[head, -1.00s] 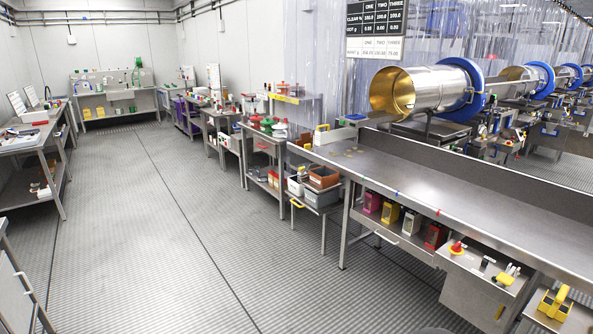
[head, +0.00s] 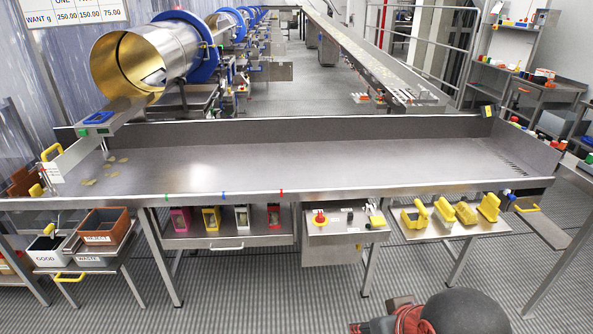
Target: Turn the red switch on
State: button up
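A red knob on a yellow base (head: 320,218) sits on the left part of the top of a grey metal box (head: 335,251) under the front edge of the long steel table. It is the only red switch-like thing I make out on that box. Its setting is too small to tell. Small black parts (head: 349,217) and a yellow piece (head: 377,221) are to its right on the same box. My gripper is not in view; only a dark rounded part and reddish cables of my own body show at the bottom, below and right of the box.
The steel table (head: 330,165) overhangs behind the box. Left of the box, a shelf (head: 228,234) holds several coloured containers. Right of it, a shelf (head: 455,232) holds yellow scoops. Table legs (head: 372,270) stand nearby. The striped floor in front is mostly clear.

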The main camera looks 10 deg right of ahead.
aim_at(320, 217)
jog(key=j+z, duration=0.3)
jog(key=j, duration=0.35)
jog(key=j+z, duration=0.35)
jog(key=j, duration=0.3)
